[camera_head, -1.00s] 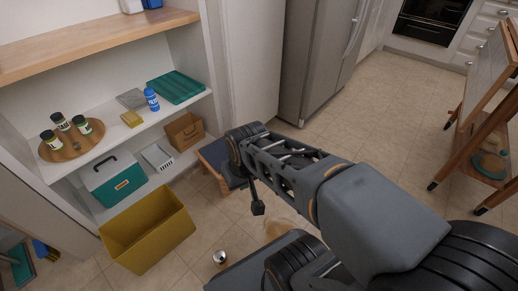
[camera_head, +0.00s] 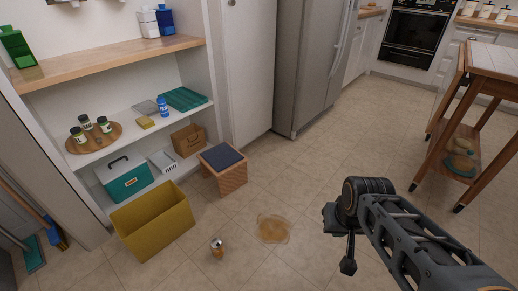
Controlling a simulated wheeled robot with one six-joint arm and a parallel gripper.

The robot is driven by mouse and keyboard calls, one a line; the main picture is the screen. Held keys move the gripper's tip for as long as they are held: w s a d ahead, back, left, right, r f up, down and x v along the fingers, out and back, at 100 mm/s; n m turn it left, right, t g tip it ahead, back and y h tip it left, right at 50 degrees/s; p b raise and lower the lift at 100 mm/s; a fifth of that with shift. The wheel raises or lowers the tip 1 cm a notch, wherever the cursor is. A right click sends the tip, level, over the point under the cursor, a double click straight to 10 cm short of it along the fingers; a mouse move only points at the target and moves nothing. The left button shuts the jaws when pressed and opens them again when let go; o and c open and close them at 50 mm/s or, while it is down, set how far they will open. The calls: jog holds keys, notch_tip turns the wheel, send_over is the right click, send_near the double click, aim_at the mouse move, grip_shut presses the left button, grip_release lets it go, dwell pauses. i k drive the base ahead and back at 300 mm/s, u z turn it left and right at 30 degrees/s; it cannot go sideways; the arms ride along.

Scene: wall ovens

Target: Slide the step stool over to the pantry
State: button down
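The step stool (camera_head: 223,170) is a low wooden box-like stool with a dark blue top. It stands on the tiled floor against the front of the pantry shelving (camera_head: 128,119), just right of a brown bin on the lower shelf. My gripper (camera_head: 347,262) hangs at the lower right, well right of the stool and apart from it. Its fingers are small and dark here, and I cannot tell whether they are open or shut. Nothing shows held in it.
A yellow bin (camera_head: 153,224) stands left of the stool. A small can (camera_head: 217,248) and a brown spill (camera_head: 273,228) are on the floor in front. A fridge (camera_head: 309,70) stands behind, a wooden cart (camera_head: 470,120) at right. The middle floor is open.

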aim_at(222, 161)
jog(key=z, duration=0.15)
jog(key=i, duration=1.95)
jog(key=u, duration=1.5)
jog(key=i, duration=0.7)
jog(key=u, duration=0.7)
